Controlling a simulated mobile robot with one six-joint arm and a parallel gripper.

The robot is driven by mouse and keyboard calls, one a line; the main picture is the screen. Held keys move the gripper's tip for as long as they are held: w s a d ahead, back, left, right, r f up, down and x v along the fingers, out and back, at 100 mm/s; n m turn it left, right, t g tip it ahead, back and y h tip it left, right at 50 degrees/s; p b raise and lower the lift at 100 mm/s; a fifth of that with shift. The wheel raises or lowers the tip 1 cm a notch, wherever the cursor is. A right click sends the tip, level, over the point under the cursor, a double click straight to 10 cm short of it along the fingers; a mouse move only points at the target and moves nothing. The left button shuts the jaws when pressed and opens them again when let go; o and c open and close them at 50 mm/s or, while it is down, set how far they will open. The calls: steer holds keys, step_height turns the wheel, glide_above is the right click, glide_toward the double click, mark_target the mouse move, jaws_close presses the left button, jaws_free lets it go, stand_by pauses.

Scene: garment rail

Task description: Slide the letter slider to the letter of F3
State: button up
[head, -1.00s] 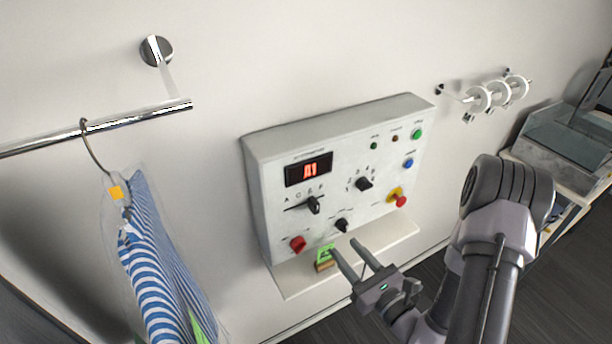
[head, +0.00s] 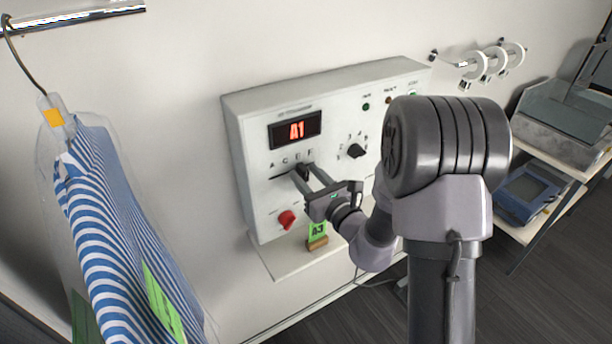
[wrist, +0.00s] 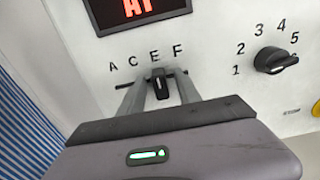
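The letter slider's dark knob (wrist: 160,84) sits on its slot under the letters A, C, E, F (wrist: 145,57), roughly below E. It also shows in the head view (head: 302,168). My gripper (wrist: 158,80) is open, one finger on each side of the knob, with gaps visible in the wrist view. In the head view my gripper (head: 304,174) reaches the slider from below right. Finger contact with the panel cannot be told. The red display (head: 296,130) reads A1. A green card (head: 317,231) reading A3 stands on the ledge.
A numbered rotary knob (head: 356,151) is right of the slider, and a red knob (head: 287,219) is below left. My arm hides the panel's lower right. A striped garment (head: 115,220) hangs at left. A side table (head: 590,157) stands at right.

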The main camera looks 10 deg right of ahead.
steer(key=shift+w+a+f, duration=0.1)
steer(key=shift+w+a, duration=0.05)
steer(key=shift+w, duration=0.15)
steer(key=shift+c, duration=0.4)
jaws_close()
stand_by(0.9)
